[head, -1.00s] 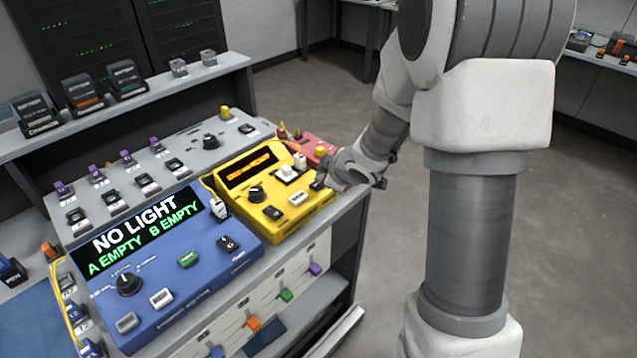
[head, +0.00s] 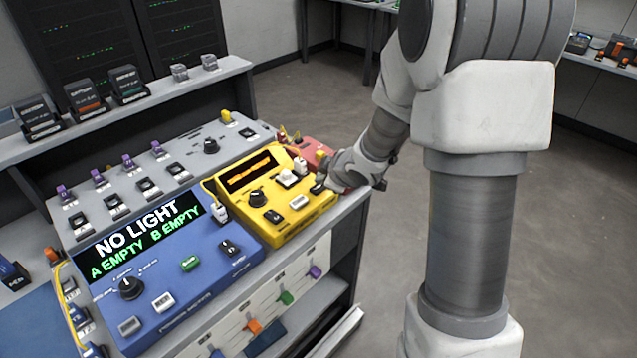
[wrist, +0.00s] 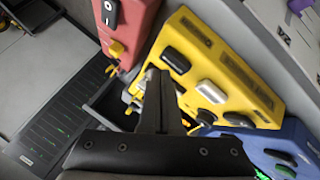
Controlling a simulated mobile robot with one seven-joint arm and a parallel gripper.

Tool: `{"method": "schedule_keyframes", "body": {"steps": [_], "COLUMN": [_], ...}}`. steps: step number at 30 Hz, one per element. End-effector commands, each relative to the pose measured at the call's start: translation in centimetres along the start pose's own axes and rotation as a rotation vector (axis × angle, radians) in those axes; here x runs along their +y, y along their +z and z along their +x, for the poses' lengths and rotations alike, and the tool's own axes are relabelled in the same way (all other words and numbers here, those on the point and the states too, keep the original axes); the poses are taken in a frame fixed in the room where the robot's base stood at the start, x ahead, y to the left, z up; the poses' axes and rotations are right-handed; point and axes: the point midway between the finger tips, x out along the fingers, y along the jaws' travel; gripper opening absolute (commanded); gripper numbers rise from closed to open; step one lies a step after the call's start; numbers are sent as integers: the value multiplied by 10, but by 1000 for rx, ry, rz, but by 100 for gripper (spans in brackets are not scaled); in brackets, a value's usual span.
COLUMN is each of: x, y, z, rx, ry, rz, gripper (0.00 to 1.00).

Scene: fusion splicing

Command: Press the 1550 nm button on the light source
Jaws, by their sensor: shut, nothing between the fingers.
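The light source looks to be the yellow box (head: 284,231), with an orange-lit display, a knob and a front row of buttons. The row has a black button (head: 272,215), a white button (head: 298,201) and another black button (head: 317,188) at the right end. Their labels are too small to read. In the wrist view the yellow box (wrist: 231,68) shows the right-end black button (wrist: 176,57) close beside my gripper (wrist: 154,72). My gripper is shut and empty. I cannot tell whether its tips touch the button. In the head view its tips are mostly hidden.
A blue meter (head: 197,285) reading "NO LIGHT" stands left of the yellow box. A red box (head: 318,148) stands behind it, close to my wrist; it also shows in the wrist view (wrist: 122,40). A grey panel (head: 190,150) with several switches lies behind. Open floor is right.

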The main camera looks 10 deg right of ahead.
Motion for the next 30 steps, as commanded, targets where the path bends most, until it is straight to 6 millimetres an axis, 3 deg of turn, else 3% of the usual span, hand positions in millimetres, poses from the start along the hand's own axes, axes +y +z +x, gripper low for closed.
{"method": "schedule_keyframes", "body": {"steps": [13,30], "x": [3,28], "y": [-3,-28], "z": [-4,-38], "rx": [0,1], "ry": [1,0], "rz": [0,0], "gripper": [0,0]}}
